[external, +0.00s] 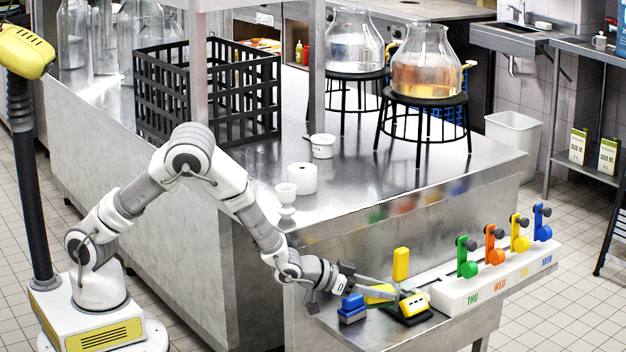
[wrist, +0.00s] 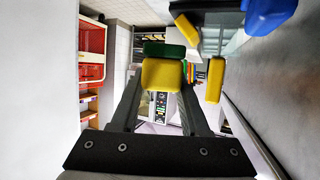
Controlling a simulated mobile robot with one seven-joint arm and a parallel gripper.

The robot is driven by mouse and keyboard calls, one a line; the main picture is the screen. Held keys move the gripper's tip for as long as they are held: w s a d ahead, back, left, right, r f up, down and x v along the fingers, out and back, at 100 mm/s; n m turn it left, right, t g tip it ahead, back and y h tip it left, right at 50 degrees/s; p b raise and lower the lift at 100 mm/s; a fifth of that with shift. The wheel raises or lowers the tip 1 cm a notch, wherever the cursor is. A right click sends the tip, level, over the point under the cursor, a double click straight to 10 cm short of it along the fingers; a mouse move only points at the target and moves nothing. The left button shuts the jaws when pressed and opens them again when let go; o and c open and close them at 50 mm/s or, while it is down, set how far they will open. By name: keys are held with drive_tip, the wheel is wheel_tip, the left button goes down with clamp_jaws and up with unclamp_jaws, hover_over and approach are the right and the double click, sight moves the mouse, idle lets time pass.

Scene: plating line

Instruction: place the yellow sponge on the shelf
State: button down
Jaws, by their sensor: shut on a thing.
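The yellow sponge (wrist: 163,76) has a green layer on one face and sits between the fingertips of my gripper (wrist: 162,92) in the wrist view. My gripper (external: 378,290) is shut on it.
A blue block (external: 352,308), a black-and-yellow item (external: 412,306) and an upright yellow block (external: 400,264) are close to my gripper. A white rack with coloured levers (external: 490,280) stands right of it. A black crate (external: 160,100) and glass jars on stools stand farther back.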

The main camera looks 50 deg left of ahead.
drive_tip(key=shift+f+b, duration=1.8)
drive_tip(key=shift+f, duration=1.85)
drive_tip(key=shift+f+b, duration=0.55)
drive_tip(key=shift+f, duration=0.05)
drive_tip(key=shift+c, duration=1.6)
unclamp_jaws()
drive_tip(key=shift+s, duration=0.1)
